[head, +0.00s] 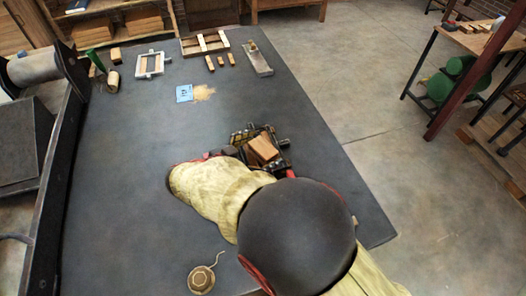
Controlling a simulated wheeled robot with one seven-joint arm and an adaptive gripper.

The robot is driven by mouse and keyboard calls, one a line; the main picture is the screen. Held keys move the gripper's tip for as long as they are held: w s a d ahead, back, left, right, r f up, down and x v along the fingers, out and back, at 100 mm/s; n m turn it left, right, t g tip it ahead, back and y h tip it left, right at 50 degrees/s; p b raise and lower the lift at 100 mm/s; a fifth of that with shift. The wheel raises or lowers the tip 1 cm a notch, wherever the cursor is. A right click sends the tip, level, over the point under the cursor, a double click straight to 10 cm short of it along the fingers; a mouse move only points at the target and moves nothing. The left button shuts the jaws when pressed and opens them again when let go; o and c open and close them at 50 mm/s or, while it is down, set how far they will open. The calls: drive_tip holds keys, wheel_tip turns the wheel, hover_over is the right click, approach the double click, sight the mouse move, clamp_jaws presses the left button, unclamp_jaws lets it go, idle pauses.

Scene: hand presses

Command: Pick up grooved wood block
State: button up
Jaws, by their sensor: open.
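A brown wood block (263,149) shows at the end of my arm, right of the middle of the dark table. My gripper (258,137) is open, with dark finger parts to the left, right and far side of the block. I cannot tell whether the fingers touch it or whether the block rests on the table. Grooves on it are too small to make out, and its near part is partly hidden by my gripper and arm.
The dark table (130,190) is mostly clear at left. A blue card (184,93) lies by a tan pile (204,92). Frames, small wood pieces and a metal plate (258,58) lie at the far edge. A round corded item (201,279) is near. A roller press (35,68) stands left.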

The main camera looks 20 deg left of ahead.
drive_tip(key=shift+c, duration=0.7)
drive_tip(key=c, duration=1.1)
drive_tip(key=shift+c, duration=0.2)
